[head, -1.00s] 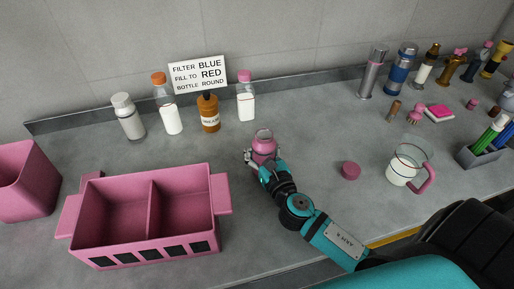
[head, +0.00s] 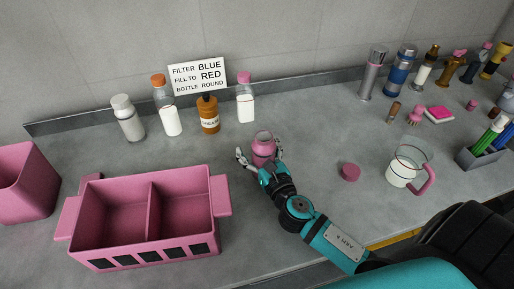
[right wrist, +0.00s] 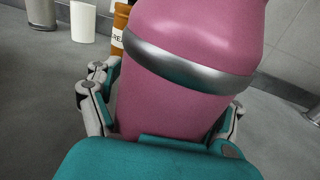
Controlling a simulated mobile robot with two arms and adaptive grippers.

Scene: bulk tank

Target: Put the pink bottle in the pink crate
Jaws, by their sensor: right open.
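The pink bottle (head: 264,146) stands upright on the grey counter, right of the crate, its neck greyish; the right wrist view shows its pink body (right wrist: 175,105) and a silver band up close. My right gripper (head: 260,156) is open with its fingers on either side of the bottle; I cannot tell whether they touch it. The pink crate (head: 199,233) has two compartments that look empty and stands at the left front. My left gripper is not in view.
Behind are a sign (head: 198,76), a brown bottle (head: 209,118) and a pink-capped bottle (head: 246,106). A pink lid (head: 350,172) and a handled jug (head: 399,173) lie to the right. A pink bin (head: 25,185) stands far left. Counter between bottle and crate is clear.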

